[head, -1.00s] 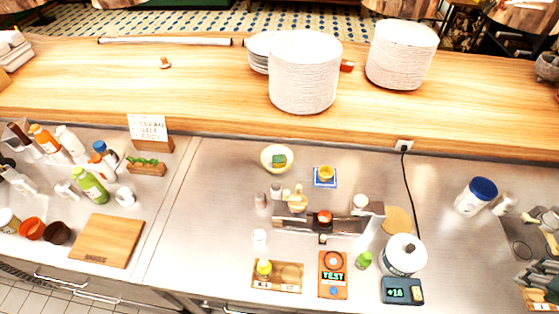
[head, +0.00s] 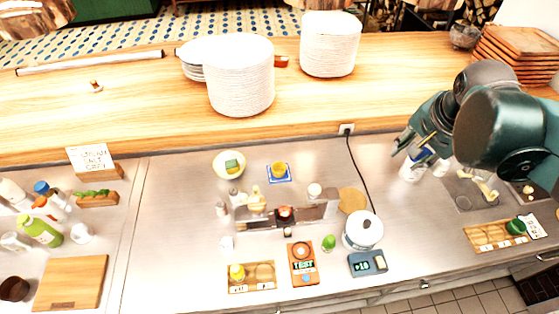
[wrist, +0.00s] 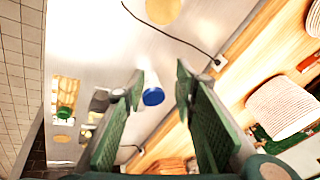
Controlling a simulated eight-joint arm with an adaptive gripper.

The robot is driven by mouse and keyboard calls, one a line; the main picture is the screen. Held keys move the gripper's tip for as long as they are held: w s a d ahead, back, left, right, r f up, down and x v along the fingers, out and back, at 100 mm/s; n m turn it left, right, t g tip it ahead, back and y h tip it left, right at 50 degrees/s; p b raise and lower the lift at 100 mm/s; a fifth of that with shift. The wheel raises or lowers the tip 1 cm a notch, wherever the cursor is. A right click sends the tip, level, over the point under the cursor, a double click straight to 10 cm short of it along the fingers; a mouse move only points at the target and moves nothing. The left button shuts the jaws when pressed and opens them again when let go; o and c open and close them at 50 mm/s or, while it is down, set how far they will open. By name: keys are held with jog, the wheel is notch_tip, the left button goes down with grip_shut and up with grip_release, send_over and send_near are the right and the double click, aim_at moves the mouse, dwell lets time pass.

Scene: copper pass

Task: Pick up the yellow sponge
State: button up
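A small block with a green top and a yellowish side (head: 232,166) lies in a pale yellow bowl (head: 217,171) in the head view; it looks like the sponge. A small yellow object (head: 279,169) sits on a blue square (head: 287,179) to its right; its kind is hard to tell. My gripper (head: 413,146) is far to the right of both, above the steel counter. In the wrist view my gripper (wrist: 158,72) is open, with nothing held between its fingers. A white jar with a blue lid (wrist: 153,96) shows beyond them. The sponge is not in the wrist view.
A metal stand (head: 312,211) is in front of the blue square. A white pot (head: 363,232), a scale (head: 367,263) and a black cable (head: 362,180) lie between the bowl and my gripper. Plate stacks (head: 240,85) stand on the wooden ledge. The counter left of the bowl is clear.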

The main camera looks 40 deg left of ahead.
jog(key=w+a+f+m+g+p, duration=0.1)
jog(key=a+f+p, duration=0.1)
jog(key=a, duration=1.2)
jog(key=m+g+h+p, duration=0.2)
jog(key=m+g+p, duration=0.1)
jog(key=m+p, duration=0.1)
send_over(230, 163)
jog(key=f, duration=1)
jog(key=d+f, duration=0.1)
jog(key=f, duration=0.5)
jog(key=shift+w, duration=0.35)
jog(key=shift+s+a+f+m, duration=0.3)
jog(key=shift+s+a+f, duration=0.05)
jog(key=shift+s+a, duration=0.05)
jog(key=shift+f, duration=0.1)
jog(key=shift+f, duration=1.2)
